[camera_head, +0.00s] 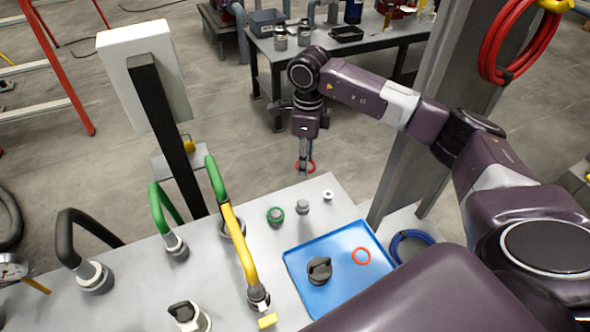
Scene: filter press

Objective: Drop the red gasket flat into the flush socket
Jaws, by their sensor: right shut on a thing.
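A red ring, the red gasket (311,168), is at the fingertips of my right gripper (304,166). The gripper points down and is shut on the ring, near the grey bench's back edge in the picture. The ring's exact tilt is too small to tell. I cannot tell which is the flush socket. My left gripper is not in view.
A blue tray (295,263) holds a black-knobbed part (319,270) and an orange-red ring (362,256). A yellow pipe (238,243), green hoses (162,207) and a black hose (80,225) rise left of it. A grey post (425,120) stands right of the gripper.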

